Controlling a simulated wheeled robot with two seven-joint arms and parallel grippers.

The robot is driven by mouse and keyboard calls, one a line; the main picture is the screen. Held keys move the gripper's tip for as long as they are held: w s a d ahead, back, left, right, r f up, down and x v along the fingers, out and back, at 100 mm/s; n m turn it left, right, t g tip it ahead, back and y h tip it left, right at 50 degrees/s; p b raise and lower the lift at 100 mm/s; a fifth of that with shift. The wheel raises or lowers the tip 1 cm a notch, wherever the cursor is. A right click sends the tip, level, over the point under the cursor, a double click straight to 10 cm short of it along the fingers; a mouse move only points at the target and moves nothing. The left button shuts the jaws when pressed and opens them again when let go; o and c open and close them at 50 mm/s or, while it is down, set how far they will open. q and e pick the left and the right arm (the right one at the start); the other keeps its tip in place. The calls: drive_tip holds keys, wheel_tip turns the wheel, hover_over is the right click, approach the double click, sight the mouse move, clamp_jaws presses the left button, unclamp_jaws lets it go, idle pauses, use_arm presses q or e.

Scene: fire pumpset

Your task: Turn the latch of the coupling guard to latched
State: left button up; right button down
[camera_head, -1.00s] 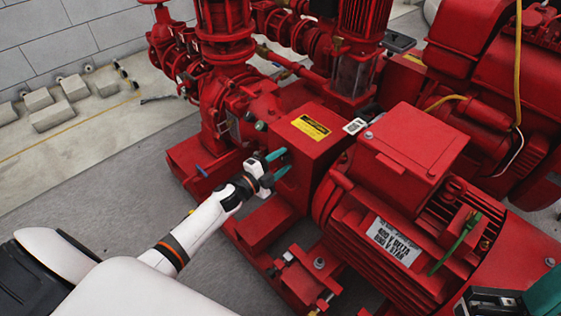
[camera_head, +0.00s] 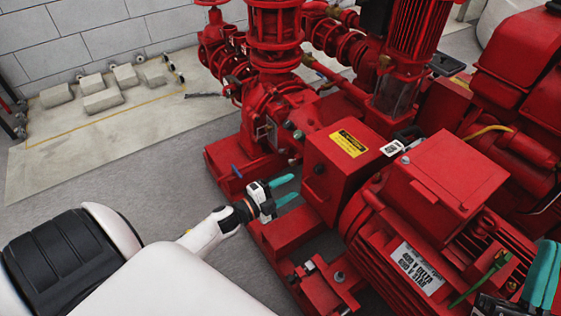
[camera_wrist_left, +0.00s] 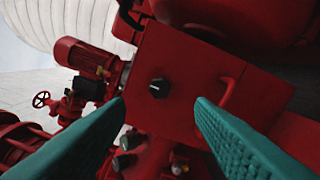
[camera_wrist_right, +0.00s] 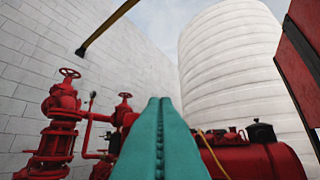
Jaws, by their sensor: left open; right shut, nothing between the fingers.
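The coupling guard (camera_head: 329,150) is a red box with a yellow label on top, between the pump and the motor. Its latch (camera_head: 320,168) is a small dark knob on the side facing my left gripper. In the left wrist view the black round latch (camera_wrist_left: 159,88) sits on the red face of the guard (camera_wrist_left: 185,65). My left gripper (camera_head: 296,187) is open, with teal fingers apart from the guard and pointing at that face. In its wrist view the latch appears between the fingertips (camera_wrist_left: 159,104). My right gripper (camera_head: 543,280) is shut and empty at the lower right, over the motor.
The red motor (camera_head: 425,230) with a white nameplate stands right of the guard. A red handle (camera_wrist_left: 229,92) juts from the guard beside the latch. The red base frame (camera_head: 290,232) runs below. Grey floor (camera_head: 150,180) at left is open; concrete blocks (camera_head: 100,90) lie farther back.

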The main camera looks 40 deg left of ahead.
use_arm(q)
drive_tip(key=shift+v, duration=1.05)
use_arm(e)
drive_tip(key=shift+w+f+g, duration=0.55)
drive_tip(key=shift+f+g, duration=0.15)
drive_tip(key=shift+f, duration=0.05)
